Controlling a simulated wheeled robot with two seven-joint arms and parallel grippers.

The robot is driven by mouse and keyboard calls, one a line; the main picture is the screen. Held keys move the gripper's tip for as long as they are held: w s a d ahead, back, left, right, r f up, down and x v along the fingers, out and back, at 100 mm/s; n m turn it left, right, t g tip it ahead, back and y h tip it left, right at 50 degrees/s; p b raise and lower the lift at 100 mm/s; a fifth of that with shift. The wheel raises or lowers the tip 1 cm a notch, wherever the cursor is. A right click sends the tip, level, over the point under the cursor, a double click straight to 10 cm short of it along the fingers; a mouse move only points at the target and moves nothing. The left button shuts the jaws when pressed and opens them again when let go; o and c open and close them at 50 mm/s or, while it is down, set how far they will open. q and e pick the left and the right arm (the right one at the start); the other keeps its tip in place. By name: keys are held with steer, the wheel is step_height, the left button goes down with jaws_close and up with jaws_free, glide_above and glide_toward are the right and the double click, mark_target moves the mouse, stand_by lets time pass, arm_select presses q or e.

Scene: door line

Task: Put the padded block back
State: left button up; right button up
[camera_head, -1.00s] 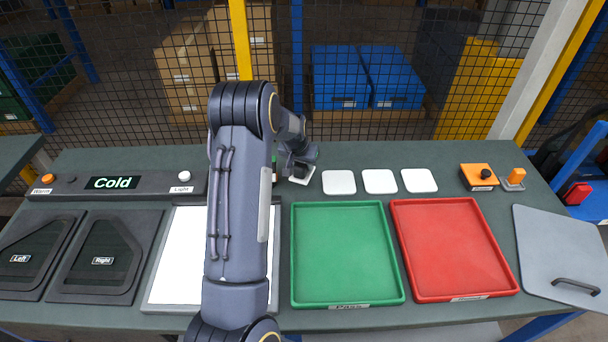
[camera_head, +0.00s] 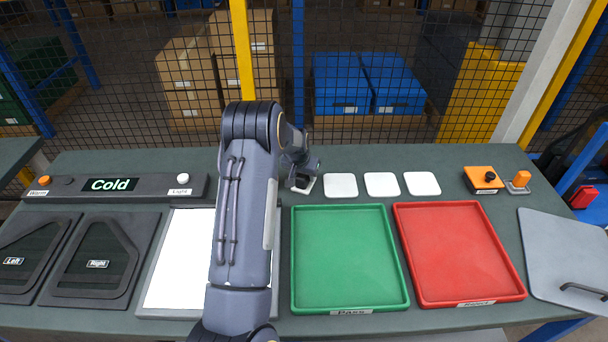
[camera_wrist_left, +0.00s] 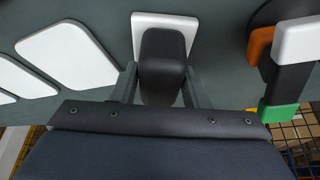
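The padded block (camera_wrist_left: 163,55), dark with rounded edges, shows between the fingers of my left gripper (camera_wrist_left: 162,78) in the left wrist view. The fingers lie against its two sides, so the gripper looks shut on it. A white square pad (camera_wrist_left: 178,22) lies just beyond the block; I cannot tell whether the block touches it. In the head view my left gripper (camera_head: 303,181) is low over the left end of the row of white pads, and the block is barely distinguishable there. My right gripper is not in view.
White square pads (camera_head: 341,185) run to the right of my gripper. A green tray (camera_head: 345,308) and a red tray (camera_head: 460,302) lie in front. In the wrist view, an orange, white, black and green item (camera_wrist_left: 283,65) stands close by. A mesh fence is behind.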

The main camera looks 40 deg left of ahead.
arm_select(q)
steer(key=o, duration=0.3)
steer(key=shift+r, duration=0.15)
